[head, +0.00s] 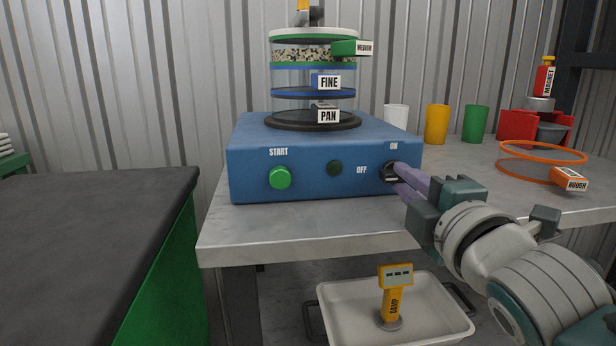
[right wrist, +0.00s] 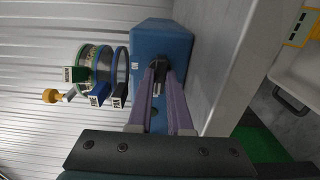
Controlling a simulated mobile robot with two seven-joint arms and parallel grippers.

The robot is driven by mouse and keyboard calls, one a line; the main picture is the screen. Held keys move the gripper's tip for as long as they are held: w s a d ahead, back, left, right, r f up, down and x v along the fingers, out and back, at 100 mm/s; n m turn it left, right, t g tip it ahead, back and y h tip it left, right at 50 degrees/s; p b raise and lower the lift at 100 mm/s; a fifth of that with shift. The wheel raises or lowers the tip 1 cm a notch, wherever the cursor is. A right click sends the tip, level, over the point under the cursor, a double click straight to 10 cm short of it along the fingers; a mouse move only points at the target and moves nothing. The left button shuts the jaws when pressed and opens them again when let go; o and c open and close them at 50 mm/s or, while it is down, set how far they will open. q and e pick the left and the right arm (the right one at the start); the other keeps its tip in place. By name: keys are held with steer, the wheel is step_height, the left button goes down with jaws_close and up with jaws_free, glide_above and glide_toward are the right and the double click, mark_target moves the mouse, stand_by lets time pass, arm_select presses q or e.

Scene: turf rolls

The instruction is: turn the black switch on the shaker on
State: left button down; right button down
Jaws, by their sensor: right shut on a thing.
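The blue shaker (head: 310,185) stands on the grey bench with its front panel facing me. The black switch (head: 389,174) is at the right of the panel, between the ON and OFF labels. It also shows in the right wrist view (right wrist: 158,72). My right gripper (head: 398,178) has its purple fingers shut on the black switch; its fingertips partly hide the switch, so I cannot tell its exact setting. In the right wrist view the fingertips (right wrist: 160,82) sit at either side of the switch. My left gripper is not in view.
Sieves labelled PAN (head: 328,116), FINE and MEDIUM are stacked on the shaker. An orange ROUGH sieve (head: 540,152) and several cups stand at the right. A white tray (head: 345,318) is below.

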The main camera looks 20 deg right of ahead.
stand_by(0.5)
steer(key=shift+r+m, duration=0.1)
steer(key=shift+m, duration=0.4)
steer(key=m+p, duration=0.2)
steer(key=m, duration=0.1)
steer(key=m+p, duration=0.2)
steer(key=m, duration=0.3)
steer(key=m+p, duration=0.2)
steer(key=m, duration=0.2)
steer(key=shift+m, duration=0.4)
steer(key=m+p, duration=0.1)
steer(key=m, duration=0.2)
steer(key=shift+m, duration=0.8)
